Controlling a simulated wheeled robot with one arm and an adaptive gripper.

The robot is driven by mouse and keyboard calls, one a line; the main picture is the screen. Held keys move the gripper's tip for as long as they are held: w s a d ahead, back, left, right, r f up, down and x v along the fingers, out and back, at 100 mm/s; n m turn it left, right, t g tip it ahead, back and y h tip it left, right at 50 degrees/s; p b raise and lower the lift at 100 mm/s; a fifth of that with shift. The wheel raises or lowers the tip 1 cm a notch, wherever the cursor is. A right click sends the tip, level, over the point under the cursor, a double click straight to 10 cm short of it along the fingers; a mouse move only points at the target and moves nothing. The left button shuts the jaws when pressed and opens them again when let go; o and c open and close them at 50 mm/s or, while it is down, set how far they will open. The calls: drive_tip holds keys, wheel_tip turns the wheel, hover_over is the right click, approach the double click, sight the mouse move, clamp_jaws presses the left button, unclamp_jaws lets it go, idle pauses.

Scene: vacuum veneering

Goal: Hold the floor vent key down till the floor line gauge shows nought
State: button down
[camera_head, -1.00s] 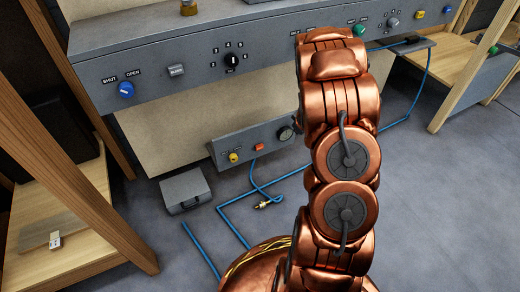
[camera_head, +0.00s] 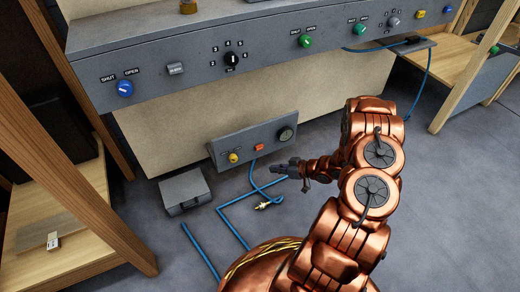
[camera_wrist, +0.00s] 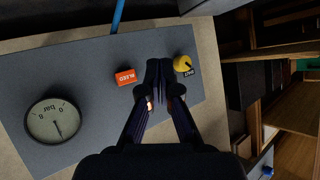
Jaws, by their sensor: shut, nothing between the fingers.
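The orange key (camera_head: 259,147) is on the low grey floor panel (camera_head: 272,141), between a yellow knob (camera_head: 233,157) and a round gauge (camera_head: 286,133). In the wrist view the panel appears upside down, with the orange key (camera_wrist: 125,77), yellow knob (camera_wrist: 183,64) and gauge (camera_wrist: 54,121). The gauge needle points to the lower right there; its exact reading is too small to tell. My gripper (camera_head: 278,168) is shut and empty in front of the panel. In the wrist view its fingertips (camera_wrist: 158,68) appear between key and knob, not over the key.
A blue hose (camera_head: 254,176) runs from the panel to the floor, with a brass fitting (camera_head: 263,205) nearby. A grey case (camera_head: 185,190) stands at the left. The long upper control panel (camera_head: 185,95) overhangs above. Wooden shelving (camera_head: 85,205) is at the far left. Floor at the right is clear.

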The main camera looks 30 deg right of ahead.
sight(259, 148)
idle(0.3)
drive_tip(key=w+p, duration=0.1)
drive_tip(key=w, duration=0.7)
drive_tip(key=shift+w+d, duration=0.35)
drive_tip(key=shift+d, duration=0.05)
drive_tip(key=shift+w, duration=0.2)
idle(1.2)
drive_tip(key=shift+w, duration=0.25)
drive_tip(key=shift+w, duration=0.45)
idle(4.4)
